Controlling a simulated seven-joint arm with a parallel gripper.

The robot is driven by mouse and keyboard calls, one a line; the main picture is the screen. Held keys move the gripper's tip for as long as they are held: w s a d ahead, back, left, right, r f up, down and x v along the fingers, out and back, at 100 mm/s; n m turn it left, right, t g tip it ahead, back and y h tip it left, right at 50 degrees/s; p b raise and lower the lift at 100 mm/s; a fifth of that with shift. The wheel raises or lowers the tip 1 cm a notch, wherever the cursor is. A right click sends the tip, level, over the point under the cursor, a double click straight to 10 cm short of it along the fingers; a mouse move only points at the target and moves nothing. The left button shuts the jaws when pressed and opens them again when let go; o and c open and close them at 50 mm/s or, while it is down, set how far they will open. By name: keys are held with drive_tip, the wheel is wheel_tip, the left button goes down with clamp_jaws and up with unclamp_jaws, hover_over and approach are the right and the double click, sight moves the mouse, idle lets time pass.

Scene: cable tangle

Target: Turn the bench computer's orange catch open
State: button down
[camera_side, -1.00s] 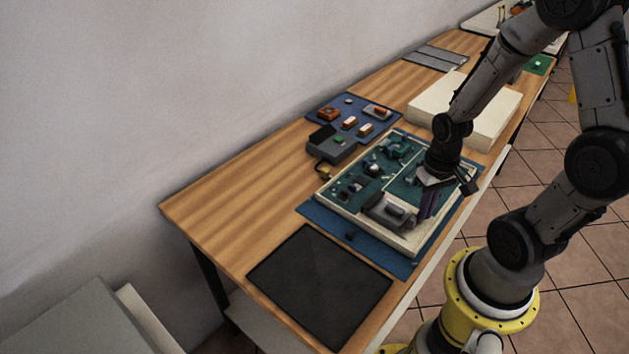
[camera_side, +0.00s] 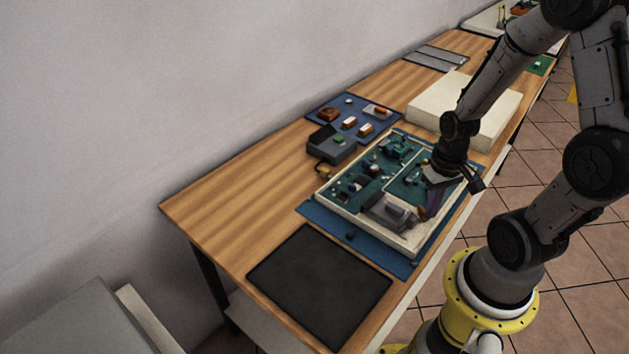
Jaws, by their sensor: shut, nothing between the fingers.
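The bench computer (camera_side: 327,193) is an open cream tray with green boards and grey parts inside, lying on a blue mat (camera_side: 318,214). My gripper (camera_side: 431,212) is shut and empty, pointing down over the right side of the open computer. Its fingertips are dark and small here, and I cannot tell whether they touch anything. I cannot make out the orange catch; it is too small or hidden behind my gripper. A grey block-like part (camera_side: 390,212) sits in the computer's near end, just left of my gripper.
A blue mat with small orange and white parts (camera_side: 349,124) and a dark grey box (camera_side: 332,145) lie behind the computer. A cream panel (camera_side: 430,105) lies farther along the bench. A black mat (camera_side: 318,285) lies at the near end. The bench's left part is bare wood.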

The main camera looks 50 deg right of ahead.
sight(429, 221)
drive_tip(key=shift+d+r, duration=0.2)
idle(0.4)
drive_tip(key=shift+s+a+r, duration=0.1)
drive_tip(key=shift+s+r, duration=0.05)
drive_tip(key=shift+r, duration=2.7)
drive_tip(key=shift+w+a+f, duration=0.1)
drive_tip(key=shift+a+f, duration=0.2)
drive_tip(key=shift+f, duration=0.7)
drive_tip(key=shift+w+a+f, duration=0.1)
drive_tip(key=shift+a+f, duration=0.25)
drive_tip(key=shift+f, duration=0.7)
drive_tip(key=shift+w+a+f, duration=0.1)
drive_tip(key=shift+a+f, duration=0.2)
drive_tip(key=shift+f, duration=0.7)
